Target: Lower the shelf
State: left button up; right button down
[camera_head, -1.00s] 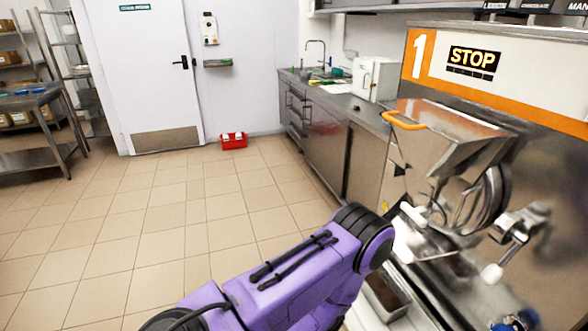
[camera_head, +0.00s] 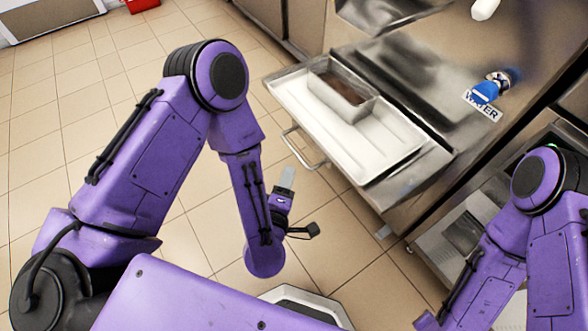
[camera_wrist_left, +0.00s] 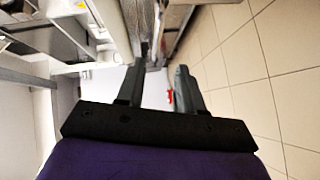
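The shelf (camera_head: 375,145) juts out from the front of the steel machine in the head view. Its top is pale and rimmed like a tray, and it looks level. A thin metal handle (camera_head: 303,150) curves out below its near left edge. A metal pan (camera_head: 345,92) with brown contents sits on it. My left gripper (camera_head: 287,178) hangs left of the shelf, close to the handle but apparently apart from it. In the left wrist view its two fingers (camera_wrist_left: 166,70) are spread, with nothing held between them. My right arm (camera_head: 550,180) shows at lower right, its gripper out of frame.
The steel machine (camera_head: 440,75) fills the right side, with a blue-handled part (camera_head: 487,90) on its front. A low open steel compartment (camera_head: 450,230) lies right of the shelf. The tiled floor (camera_head: 60,110) is clear on the left. A red box (camera_head: 142,5) lies far back.

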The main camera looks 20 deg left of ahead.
aim_at(295, 151)
pick_arm(q)
jog(key=shift+n+y, duration=0.3)
jog(key=shift+n, duration=0.2)
jog(key=x, duration=1)
jog(key=shift+w+d+r, duration=0.1)
jog(key=shift+w+r, duration=0.1)
jog(key=shift+w, duration=0.25)
grip_shut()
